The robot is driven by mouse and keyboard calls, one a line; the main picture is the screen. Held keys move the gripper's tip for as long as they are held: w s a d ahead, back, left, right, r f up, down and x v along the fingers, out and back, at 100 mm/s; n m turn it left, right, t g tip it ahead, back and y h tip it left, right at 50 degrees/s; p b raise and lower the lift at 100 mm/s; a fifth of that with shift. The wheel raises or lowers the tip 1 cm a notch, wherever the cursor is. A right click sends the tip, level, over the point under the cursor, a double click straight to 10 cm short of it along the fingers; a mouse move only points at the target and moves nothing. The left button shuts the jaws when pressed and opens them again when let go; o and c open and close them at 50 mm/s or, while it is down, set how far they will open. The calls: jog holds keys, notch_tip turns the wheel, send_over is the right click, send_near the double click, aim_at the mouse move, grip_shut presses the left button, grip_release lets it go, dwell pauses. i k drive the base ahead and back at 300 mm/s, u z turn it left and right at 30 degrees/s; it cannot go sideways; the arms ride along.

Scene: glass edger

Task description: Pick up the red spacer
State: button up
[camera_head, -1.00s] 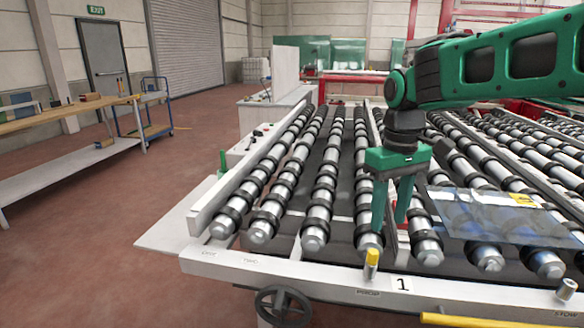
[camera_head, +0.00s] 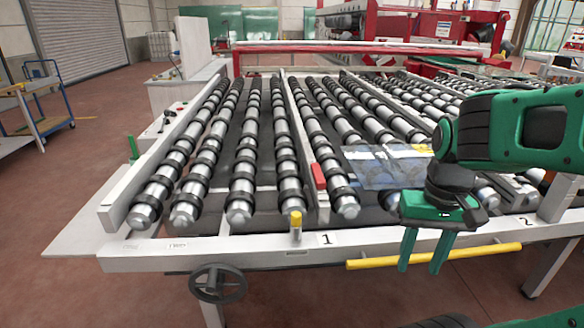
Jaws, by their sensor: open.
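The red spacer (camera_head: 319,176) is a small red block among the rollers of the roller table, near its front. It lies at the left side of a glass sheet, beside a roller with black rings. My gripper (camera_head: 421,267) is green, open and empty. It points down in front of the table's front rail, to the right of the red spacer and nearer to the camera, apart from it. The spacer is fully clear of my gripper in this view.
A glass sheet (camera_head: 385,167) with a yellow label lies on the rollers right of the spacer. A yellow-topped peg (camera_head: 296,224) stands on the white front rail (camera_head: 205,250). A yellow bar (camera_head: 430,257) runs along the front, and a black handwheel (camera_head: 218,284) sits below.

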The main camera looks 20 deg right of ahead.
aim_at(320, 182)
jog(key=z, duration=0.4)
jog(key=k, duration=0.5)
jog(key=z, duration=0.7)
jog(key=i, duration=1)
jog(key=u, duration=0.05)
